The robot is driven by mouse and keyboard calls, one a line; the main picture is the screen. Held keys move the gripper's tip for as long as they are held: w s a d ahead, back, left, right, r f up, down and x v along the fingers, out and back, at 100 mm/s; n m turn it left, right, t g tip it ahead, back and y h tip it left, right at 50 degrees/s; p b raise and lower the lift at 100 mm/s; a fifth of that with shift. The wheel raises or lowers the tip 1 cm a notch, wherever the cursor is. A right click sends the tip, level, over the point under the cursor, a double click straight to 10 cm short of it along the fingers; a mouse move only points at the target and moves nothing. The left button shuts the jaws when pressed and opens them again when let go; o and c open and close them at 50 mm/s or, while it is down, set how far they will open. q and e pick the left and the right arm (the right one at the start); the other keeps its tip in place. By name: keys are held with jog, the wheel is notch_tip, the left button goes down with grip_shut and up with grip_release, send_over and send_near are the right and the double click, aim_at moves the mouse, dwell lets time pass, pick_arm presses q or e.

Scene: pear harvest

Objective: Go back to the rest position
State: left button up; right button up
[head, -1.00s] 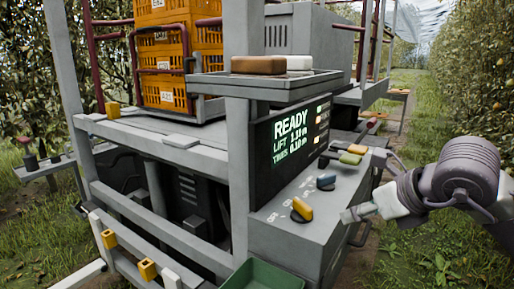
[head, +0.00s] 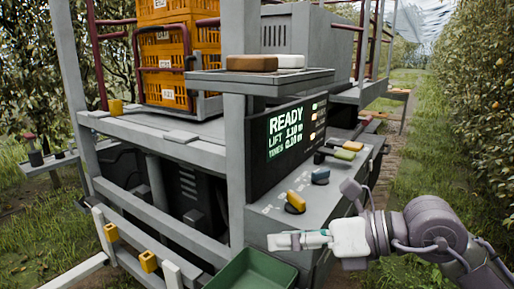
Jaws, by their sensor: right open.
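My right gripper (head: 272,242) comes in from the lower right and points left. It is open, with nothing seen between its fingers, in front of the control panel (head: 258,222), just beyond the green bin's upper right corner. The yellow knob (head: 296,201) and the blue knob (head: 320,176) stand on the panel above and beyond the gripper, apart from it. The screen (head: 290,135) behind them reads READY, with lift and tines values. My left gripper is not in view.
A green bin (head: 245,268) sits at the bottom edge. Orange crates (head: 167,55) stand on the platform at the left. A tray (head: 262,84) with a brown and a white block juts out above the screen. Grass and a path lie open at the right.

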jog(key=s+a+r+m+t+y, duration=0.2)
jog(key=s+r+m+y, duration=0.1)
jog(key=r+m+y, duration=0.5)
jog(key=w+d+f+m+t+h, duration=0.35)
jog(key=d+m+t+h, duration=0.35)
jog(key=m+t, duration=0.65)
jog(key=w+d+f+m+g+h, duration=0.1)
jog(key=d+f+m+g+h, duration=0.1)
jog(key=d+f+m+h, duration=0.6)
jog(key=d+f+m+g+h, duration=0.2)
jog(key=d+f+m+h, duration=0.2)
jog(key=f+m+h, duration=0.7)
jog(key=s+a+f+m+g+y, duration=0.15)
jog(key=s+f+g+y, duration=0.35)
jog(key=s+f+g, duration=1.3)
jog(key=s+f+t+p, duration=0.1)
jog(key=s+f+t, duration=0.1)
jog(key=f, duration=1.2)
jog(key=s+f+t, duration=0.2)
jog(key=f, duration=1.1)
jog(key=s+d+f+g+p, duration=0.1)
jog(key=s+d+f, duration=0.1)
jog(key=s+f, duration=1.5)
jog(key=shift+s+d+f+n+p, duration=0.2)
jog(key=shift+s+d+n+p, duration=0.1)
jog(key=shift+s+n+p, duration=0.1)
